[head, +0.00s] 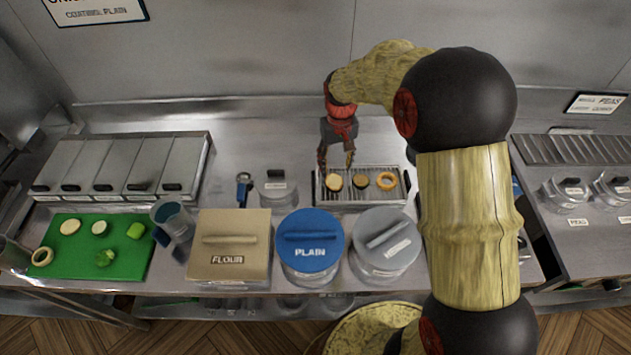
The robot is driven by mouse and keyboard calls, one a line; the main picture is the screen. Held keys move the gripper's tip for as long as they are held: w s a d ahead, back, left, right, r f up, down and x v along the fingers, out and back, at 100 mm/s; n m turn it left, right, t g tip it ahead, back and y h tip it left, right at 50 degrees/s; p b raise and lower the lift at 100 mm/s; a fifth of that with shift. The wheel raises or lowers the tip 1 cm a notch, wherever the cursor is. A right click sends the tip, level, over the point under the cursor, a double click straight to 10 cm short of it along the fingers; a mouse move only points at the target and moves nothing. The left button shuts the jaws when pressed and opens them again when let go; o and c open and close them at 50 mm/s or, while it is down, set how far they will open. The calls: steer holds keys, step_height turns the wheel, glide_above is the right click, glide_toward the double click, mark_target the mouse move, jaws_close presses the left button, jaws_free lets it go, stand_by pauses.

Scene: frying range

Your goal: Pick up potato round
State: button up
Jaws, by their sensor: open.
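My gripper (336,166) is open, pointing down over the left end of a wire rack (405,190). A golden round (333,181), which looks like a potato round, lies on the rack close under the fingers. The fingertips appear just above and behind it, one toward each side; the exact gap cannot be told. Nothing shows between the fingers. Another pale, plain round (70,227), also like a potato slice, lies on the green board (65,270) at the left, far from my gripper.
A dark-rimmed slice (361,183) and a ring (386,180) share the rack. Lidded tubs marked FLOUR (233,260) and PLAIN (310,253) and a grey-lidded tub (385,257) stand in front. A small lidded jar (276,193) stands left of the rack. Steel wall behind.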

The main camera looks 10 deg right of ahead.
mark_target(333, 180)
steer(key=shift+w+f, duration=0.1)
steer(key=shift+f, duration=0.95)
steer(key=shift+a+f, duration=0.1)
steer(key=shift+f, duration=0.4)
steer(key=f+b, duration=0.1)
steer(key=f, duration=0.3)
steer(key=shift+w+f, duration=0.2)
steer(key=shift+c, duration=1.3)
steer(key=c, duration=0.4)
steer(key=shift+o, duration=0.2)
